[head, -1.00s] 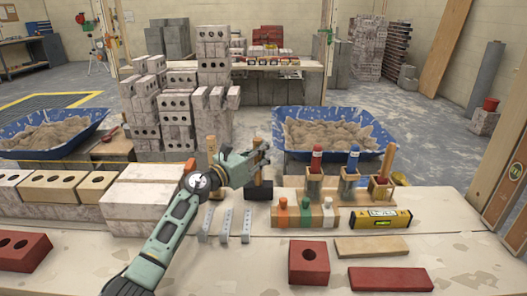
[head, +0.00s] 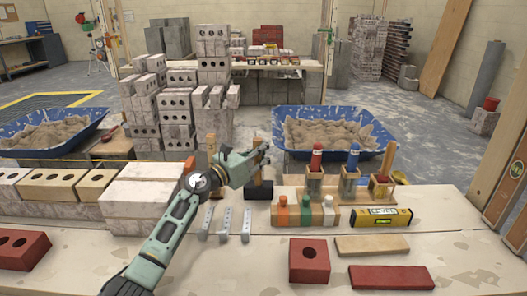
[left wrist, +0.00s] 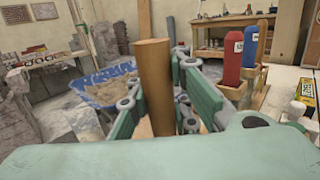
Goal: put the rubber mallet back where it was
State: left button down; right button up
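The rubber mallet (head: 258,191) has a black head and a light wooden handle that stands upright, head down, on or just above the bench behind the grey metal pieces. My left gripper (head: 262,156) reaches it from the left, with its fingers around the handle. In the left wrist view the mallet's handle (left wrist: 153,85) rises between the green fingers, which look closed against both its sides. The mallet's head is hidden in that view. Whether the head touches the bench is not clear. My right gripper is in neither view.
Grey metal pieces (head: 225,223) lie in front of the mallet. A wooden block with coloured bottles (head: 305,213) stands close on its right, then a yellow level (head: 381,217). Pale blocks (head: 150,190) stand left. A blue tub (head: 375,142) is behind.

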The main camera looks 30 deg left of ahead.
pick_arm(q)
jog(key=c, duration=2.4)
grip_release()
jog(key=o, duration=0.9)
jog(key=shift+c, duration=0.2)
notch_tip(320, 180, up, 10)
